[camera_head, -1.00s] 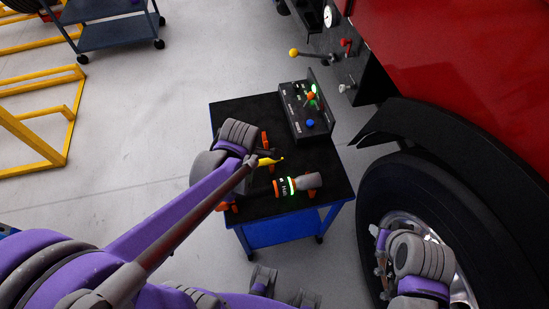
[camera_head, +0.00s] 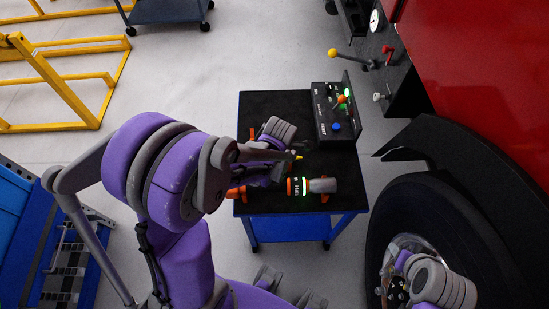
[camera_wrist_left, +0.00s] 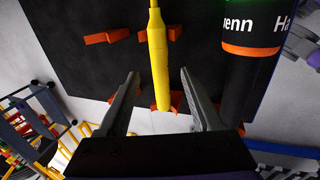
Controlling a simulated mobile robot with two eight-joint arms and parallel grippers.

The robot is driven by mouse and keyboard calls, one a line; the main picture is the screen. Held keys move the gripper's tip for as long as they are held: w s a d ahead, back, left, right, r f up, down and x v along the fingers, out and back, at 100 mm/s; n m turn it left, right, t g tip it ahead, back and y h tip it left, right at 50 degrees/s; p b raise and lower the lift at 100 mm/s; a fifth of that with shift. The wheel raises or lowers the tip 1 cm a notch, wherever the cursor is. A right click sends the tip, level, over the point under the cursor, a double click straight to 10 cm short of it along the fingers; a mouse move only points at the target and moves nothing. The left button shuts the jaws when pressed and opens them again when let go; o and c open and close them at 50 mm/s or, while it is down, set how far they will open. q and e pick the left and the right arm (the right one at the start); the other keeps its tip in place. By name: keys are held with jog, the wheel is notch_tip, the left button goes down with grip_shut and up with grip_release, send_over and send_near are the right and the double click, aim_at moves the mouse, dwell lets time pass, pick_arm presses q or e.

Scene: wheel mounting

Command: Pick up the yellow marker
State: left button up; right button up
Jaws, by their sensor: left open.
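The yellow marker (camera_wrist_left: 157,55) lies over the black top of the cart, close to orange holder pieces. In the left wrist view it points lengthwise between the two fingers of my left gripper (camera_wrist_left: 158,78), which are open with a gap on each side of it. In the head view only a small yellow bit of the marker (camera_head: 299,157) shows beside my left gripper (camera_head: 284,163); my arm hides the rest. My right gripper (camera_head: 393,284) is at the truck wheel on the right, and its jaws are too small and dark to read.
A black and grey cylindrical tool (camera_head: 318,186) with orange and green bands lies right beside the marker. A control box (camera_head: 334,122) stands at the cart's back right. The truck wheel (camera_head: 405,210) is right of the blue cart (camera_head: 285,229). Yellow racks (camera_head: 60,90) stand far left.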

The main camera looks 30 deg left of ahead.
pick_arm(q)
jog(key=shift+x, duration=1.8)
grip_shut()
